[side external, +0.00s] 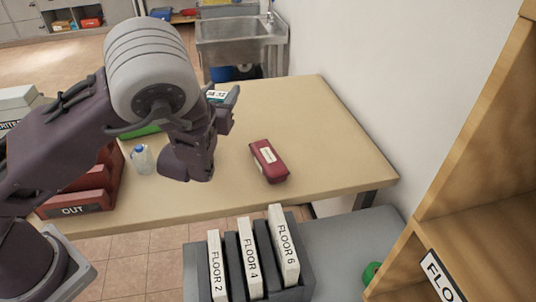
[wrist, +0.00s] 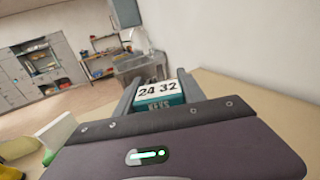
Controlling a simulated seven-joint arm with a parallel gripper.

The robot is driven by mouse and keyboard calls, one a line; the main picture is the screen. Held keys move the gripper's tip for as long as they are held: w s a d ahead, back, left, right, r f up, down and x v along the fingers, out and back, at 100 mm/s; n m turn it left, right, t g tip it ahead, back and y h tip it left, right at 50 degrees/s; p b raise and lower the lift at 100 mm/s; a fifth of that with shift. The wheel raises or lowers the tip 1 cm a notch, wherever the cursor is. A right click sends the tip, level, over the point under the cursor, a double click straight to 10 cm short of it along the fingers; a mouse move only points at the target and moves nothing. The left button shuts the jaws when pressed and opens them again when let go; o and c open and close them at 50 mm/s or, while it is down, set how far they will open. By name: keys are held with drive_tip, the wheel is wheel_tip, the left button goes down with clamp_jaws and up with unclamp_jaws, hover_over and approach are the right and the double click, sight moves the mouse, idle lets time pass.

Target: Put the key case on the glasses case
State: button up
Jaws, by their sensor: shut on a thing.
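The key case (wrist: 158,97) is teal with a white top reading "24 32" and the word KEYS on its front. My gripper (wrist: 157,90) is shut on it, one finger on each side. In the side view the key case (side external: 217,95) shows only in part behind my gripper (side external: 228,103), held above the table; its exact height is unclear. The glasses case is most likely the dark red oblong case (side external: 268,161) with a pale label, lying on the table right of and nearer than my gripper. It is not in the wrist view.
A clear bottle with a blue cap (side external: 142,160) and a red OUT tray (side external: 84,195) stand left on the wooden table (side external: 325,150). A dark holder with FLOOR folders (side external: 248,262) is in front. A wall and wooden shelf bound the right. The table's right part is bare.

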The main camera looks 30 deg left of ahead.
drive_tip(key=w+d+r+m+t+h, duration=0.1)
drive_tip(key=w+d+m+h, duration=0.3)
drive_tip(key=w+d+h, duration=0.35)
drive_tip(key=y, duration=0.1)
hover_over(274, 148)
wheel_tip(274, 148, down, 15)
drive_tip(key=shift+s+r, duration=0.1)
drive_tip(key=shift+r, duration=0.1)
drive_tip(key=shift+f, duration=0.1)
drive_tip(key=o, duration=1.5)
drive_tip(key=shift+c, duration=0.2)
